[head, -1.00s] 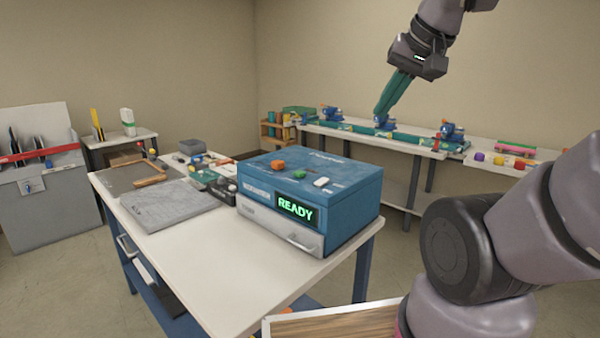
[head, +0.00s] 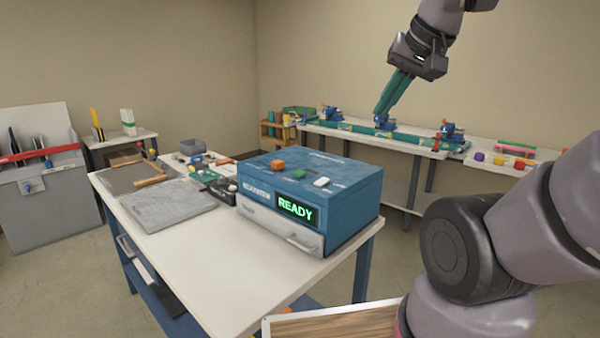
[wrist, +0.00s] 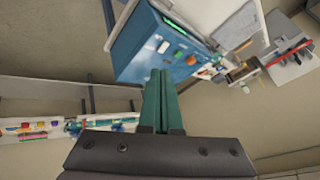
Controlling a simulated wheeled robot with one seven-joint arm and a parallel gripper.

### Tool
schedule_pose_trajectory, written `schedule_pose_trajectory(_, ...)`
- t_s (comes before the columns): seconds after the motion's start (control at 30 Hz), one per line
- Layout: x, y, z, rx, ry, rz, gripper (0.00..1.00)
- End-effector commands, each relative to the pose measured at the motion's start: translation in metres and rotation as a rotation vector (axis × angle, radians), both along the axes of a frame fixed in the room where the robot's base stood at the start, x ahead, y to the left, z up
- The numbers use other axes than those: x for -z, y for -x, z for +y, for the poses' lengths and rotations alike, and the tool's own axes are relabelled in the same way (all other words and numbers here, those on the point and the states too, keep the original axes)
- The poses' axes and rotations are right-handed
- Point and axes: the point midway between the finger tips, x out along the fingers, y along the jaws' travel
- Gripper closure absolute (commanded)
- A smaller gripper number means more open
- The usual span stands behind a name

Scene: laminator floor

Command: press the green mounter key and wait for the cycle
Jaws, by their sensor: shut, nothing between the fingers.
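The blue mounter (head: 345,205) stands on the white table, and its lit display (head: 297,209) reads READY. On its top are an orange key (head: 278,163), a small green key (head: 299,173) between the others, and a white key (head: 321,182). My gripper (head: 381,121) has long green fingers, shut and empty, pointing down in the air above and to the right of the mounter in the head view. In the wrist view the closed fingertips (wrist: 160,72) overlap the edge of the mounter (wrist: 140,62); the orange key (wrist: 192,60) shows right of them. Nothing touches the keys.
Left of the mounter, the white table (head: 245,290) holds a grey slab (head: 168,207) and small items. A long bench (head: 420,150) with blue fixtures stands along the back wall. A grey bin (head: 45,200) is far left. Space above the mounter is clear.

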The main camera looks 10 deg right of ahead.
Motion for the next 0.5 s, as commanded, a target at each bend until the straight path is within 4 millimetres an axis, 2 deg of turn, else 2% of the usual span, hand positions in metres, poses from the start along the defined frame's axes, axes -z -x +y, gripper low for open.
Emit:
schedule_pose_trajectory(0.33,0.000,-0.003,0.000,-0.006,0.011,-0.002,1.00)
schedule_pose_trajectory(0.43,0.001,-0.015,-0.001,-0.032,0.056,-0.008,1.00)
schedule_pose_trajectory(0.5,0.003,-0.029,-0.002,-0.071,0.116,-0.016,1.00)
